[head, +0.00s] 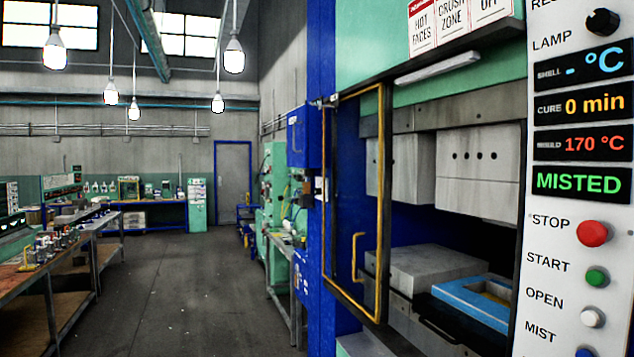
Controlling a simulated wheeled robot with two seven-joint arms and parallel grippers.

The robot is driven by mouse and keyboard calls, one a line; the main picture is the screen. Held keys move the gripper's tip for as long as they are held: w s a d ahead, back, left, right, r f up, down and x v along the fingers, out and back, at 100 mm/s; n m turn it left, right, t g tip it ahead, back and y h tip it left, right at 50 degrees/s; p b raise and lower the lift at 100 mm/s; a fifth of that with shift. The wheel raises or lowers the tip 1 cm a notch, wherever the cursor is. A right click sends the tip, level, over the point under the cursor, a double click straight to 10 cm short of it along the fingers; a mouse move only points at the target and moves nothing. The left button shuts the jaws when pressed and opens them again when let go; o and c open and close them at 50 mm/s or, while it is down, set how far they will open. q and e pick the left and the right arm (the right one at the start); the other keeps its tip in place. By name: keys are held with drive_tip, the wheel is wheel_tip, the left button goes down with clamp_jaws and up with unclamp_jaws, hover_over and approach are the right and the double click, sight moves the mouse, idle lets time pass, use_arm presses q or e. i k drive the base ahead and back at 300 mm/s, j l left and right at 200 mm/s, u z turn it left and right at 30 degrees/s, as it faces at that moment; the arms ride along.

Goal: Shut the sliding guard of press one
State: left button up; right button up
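The sliding guard (380,200) is a tall yellow frame with a yellow handle (357,262), standing at the left side of the press opening. The press (430,75) is green and blue, and most of its opening to the right of the guard is uncovered. Inside, pale grey blocks (478,160) hang above a lower grey block (425,265) and a blue frame (468,300) with yellow inside it. Neither of my grippers is in view.
A control panel (585,250) stands at the right; its displays read "CURE 0 min", "170 °C" and "MISTED". A workbench (285,250) is beyond the press. Another bench (30,280) with small items is at the left. The floor aisle (190,290) between them is clear.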

sight(375, 318)
drive_tip(key=i+j, duration=0.2)
drive_tip(key=i, duration=0.2)
drive_tip(key=i+j, duration=0.2)
drive_tip(key=i, duration=0.2)
drive_tip(key=i+j+u, duration=0.1)
drive_tip(key=i+j, duration=0.15)
drive_tip(key=i, duration=0.2)
